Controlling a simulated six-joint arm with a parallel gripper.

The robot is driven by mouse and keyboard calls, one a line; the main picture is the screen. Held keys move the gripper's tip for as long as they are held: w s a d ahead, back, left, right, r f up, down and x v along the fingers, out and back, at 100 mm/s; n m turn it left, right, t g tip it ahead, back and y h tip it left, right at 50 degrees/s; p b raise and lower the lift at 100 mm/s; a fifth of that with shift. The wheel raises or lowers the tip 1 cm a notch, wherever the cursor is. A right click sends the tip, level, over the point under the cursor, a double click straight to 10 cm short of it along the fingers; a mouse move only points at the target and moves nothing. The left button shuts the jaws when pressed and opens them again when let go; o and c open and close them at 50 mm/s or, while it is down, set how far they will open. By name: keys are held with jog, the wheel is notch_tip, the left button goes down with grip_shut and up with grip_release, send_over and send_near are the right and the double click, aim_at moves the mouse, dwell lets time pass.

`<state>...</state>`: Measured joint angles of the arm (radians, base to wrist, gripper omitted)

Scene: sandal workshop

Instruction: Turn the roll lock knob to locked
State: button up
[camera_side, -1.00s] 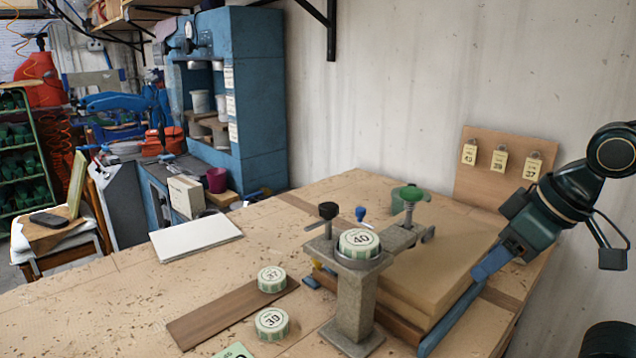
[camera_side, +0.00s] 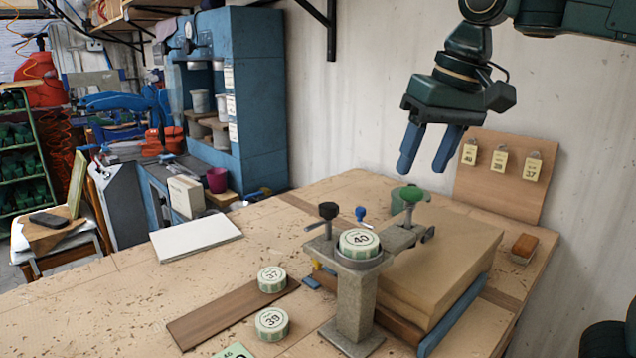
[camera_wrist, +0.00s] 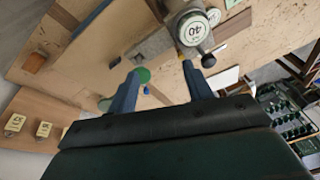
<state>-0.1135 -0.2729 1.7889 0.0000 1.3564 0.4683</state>
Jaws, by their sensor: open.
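A grey metal stand (camera_side: 355,305) holds a round disc marked 40 (camera_side: 359,242). Three knobs show around it: a black one (camera_side: 328,210) at its left, a small blue one (camera_side: 361,213) behind it, and a green one (camera_side: 411,193) on the arm at its right. I cannot tell which is the roll lock knob or its setting. My gripper (camera_side: 424,168) is open and empty, pointing down above the green knob. In the wrist view the green knob (camera_wrist: 142,74) appears by one fingertip, with the black knob (camera_wrist: 208,60) beyond the other.
A thick tan block (camera_side: 440,265) lies right of the stand. A wooden strip (camera_side: 215,315) with discs 37 (camera_side: 272,279) and 39 (camera_side: 271,323) lies left. A tag board (camera_side: 500,178) leans on the wall. A brown block (camera_side: 524,247) lies at the right. The left table has free room.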

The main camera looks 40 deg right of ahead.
aim_at(329, 205)
jog(key=w+a+r+m+g, duration=0.1)
jog(key=w+a+r+m, duration=0.1)
jog(key=w, duration=0.4)
jog(key=w+a+r+m+g, duration=0.2)
jog(key=w+a+r+m, duration=0.1)
jog(key=w+a, duration=0.2)
jog(key=shift+w+r, duration=0.4)
jog(key=shift+w, duration=0.05)
jog(key=shift+a+f, duration=0.1)
jog(key=shift+f, duration=6.8)
jog(key=c, duration=1)
